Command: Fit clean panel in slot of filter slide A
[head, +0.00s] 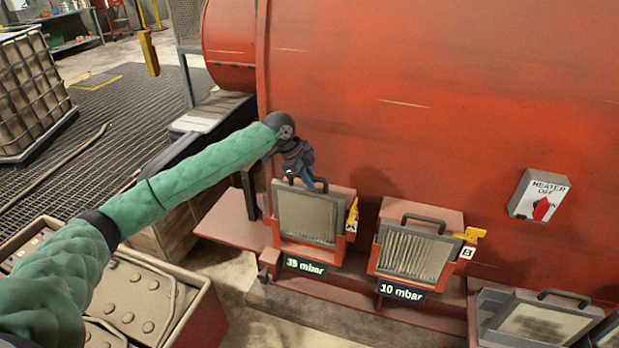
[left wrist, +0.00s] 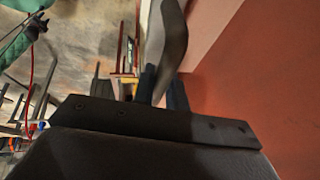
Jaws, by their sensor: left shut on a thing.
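A grey panel (head: 308,216) with a dark top handle stands in the red frame of the left filter slide (head: 345,247), above a "35 mbar" display (head: 305,267). My left gripper (head: 318,184) is at the top of this panel and shut on its handle. In the left wrist view, the dark curved handle (left wrist: 172,45) runs between the finger ends. I cannot tell whether the panel is fully down in the slot. The yellow latch (head: 352,214) on the left slide stands upright. No letter on this slide is readable. My right gripper is not in view.
A second slide marked B (head: 467,253) holds a pleated panel (head: 412,256) above a "10 mbar" display (head: 401,291); its yellow latch (head: 471,236) lies sideways. Another handled panel (head: 535,324) is at lower right. The red tank (head: 420,100) rises close behind, with a heater switch (head: 539,196).

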